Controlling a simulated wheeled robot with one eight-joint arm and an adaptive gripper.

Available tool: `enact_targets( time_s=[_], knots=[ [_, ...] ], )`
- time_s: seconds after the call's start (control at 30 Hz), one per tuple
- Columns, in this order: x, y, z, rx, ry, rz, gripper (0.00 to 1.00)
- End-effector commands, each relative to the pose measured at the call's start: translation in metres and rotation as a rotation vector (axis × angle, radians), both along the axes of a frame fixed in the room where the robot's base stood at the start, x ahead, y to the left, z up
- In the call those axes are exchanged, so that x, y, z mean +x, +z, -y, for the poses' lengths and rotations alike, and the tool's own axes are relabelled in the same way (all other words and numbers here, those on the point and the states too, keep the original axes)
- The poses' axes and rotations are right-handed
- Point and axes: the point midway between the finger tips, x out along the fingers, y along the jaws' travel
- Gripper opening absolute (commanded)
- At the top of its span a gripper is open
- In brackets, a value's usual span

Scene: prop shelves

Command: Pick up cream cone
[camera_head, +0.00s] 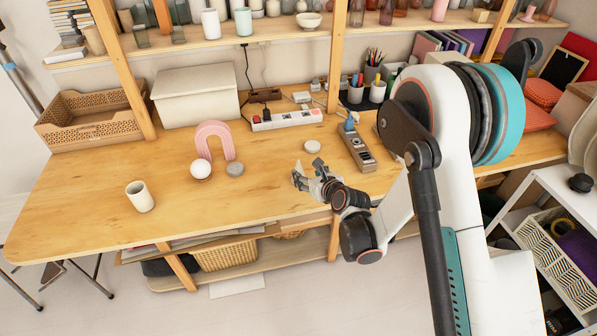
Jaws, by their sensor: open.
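My arm comes in from the right and hides part of the table's right side.
A pale disc (312,147) lies behind my gripper. A power strip (287,118) lies farther back. The table's left front is mostly clear.

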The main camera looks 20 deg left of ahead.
Motion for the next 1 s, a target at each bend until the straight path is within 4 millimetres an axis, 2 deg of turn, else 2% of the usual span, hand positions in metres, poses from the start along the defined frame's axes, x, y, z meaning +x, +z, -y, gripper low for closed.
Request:
enact_targets(
  time_s=[0.1, 0.37, 0.7, 0.93, 1.0],
  knots=[
    [0.009, -0.007, -0.009, 0.0, 0.001, 0.0, 0.55],
    [0.017, -0.013, -0.018, -0.002, 0.002, 0.0, 0.55],
    [0.044, -0.031, -0.046, -0.001, 0.0, 0.0, 0.55],
    [0.045, -0.03, -0.047, -0.001, 0.0, 0.001, 0.55],
    [0.045, -0.03, -0.047, -0.001, 0.0, 0.0, 0.39]
  ],
)
